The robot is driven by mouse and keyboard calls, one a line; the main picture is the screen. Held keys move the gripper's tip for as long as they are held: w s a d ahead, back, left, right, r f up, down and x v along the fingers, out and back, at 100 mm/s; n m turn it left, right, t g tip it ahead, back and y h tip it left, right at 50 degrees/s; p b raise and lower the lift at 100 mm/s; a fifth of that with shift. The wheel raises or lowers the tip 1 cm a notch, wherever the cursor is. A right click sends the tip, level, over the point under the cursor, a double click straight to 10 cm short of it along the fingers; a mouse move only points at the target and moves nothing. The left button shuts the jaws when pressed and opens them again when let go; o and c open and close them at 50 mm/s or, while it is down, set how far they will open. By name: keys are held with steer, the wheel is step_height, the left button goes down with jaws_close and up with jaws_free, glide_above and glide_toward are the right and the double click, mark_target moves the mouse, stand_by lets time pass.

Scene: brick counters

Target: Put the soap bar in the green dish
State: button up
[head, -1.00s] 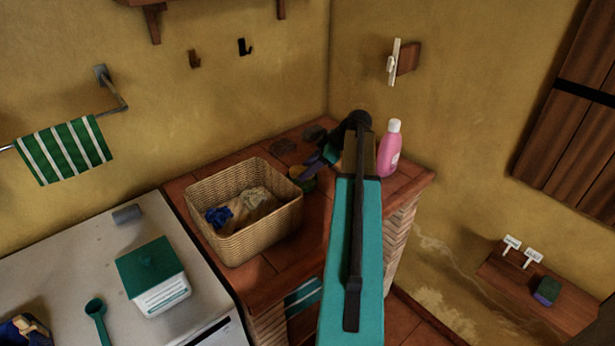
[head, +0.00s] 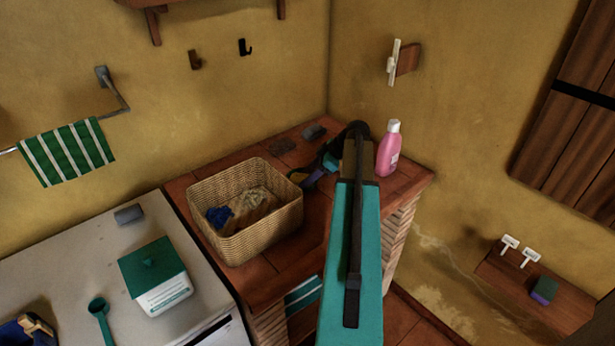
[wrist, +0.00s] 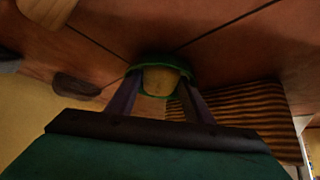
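The soap bar (wrist: 160,81) is a pale yellow rounded piece between my two purple fingertips in the wrist view. The green dish (wrist: 160,60) shows as a green rim around and behind it. The fingers seem to press the soap's two sides. I cannot tell whether the soap rests on the dish's bottom. Part of the dish is hidden in the head view.
A wicker basket (head: 243,225) with cloths stands close to my gripper. A pink bottle (head: 388,152) stands on the right behind my arm. A green-lidded box (head: 155,275) stands on the white surface at left.

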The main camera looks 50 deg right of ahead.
steer(key=b+v, duration=0.3)
steer(key=v, duration=0.9)
stand_by(0.3)
steer(key=shift+s, duration=0.1)
stand_by(0.7)
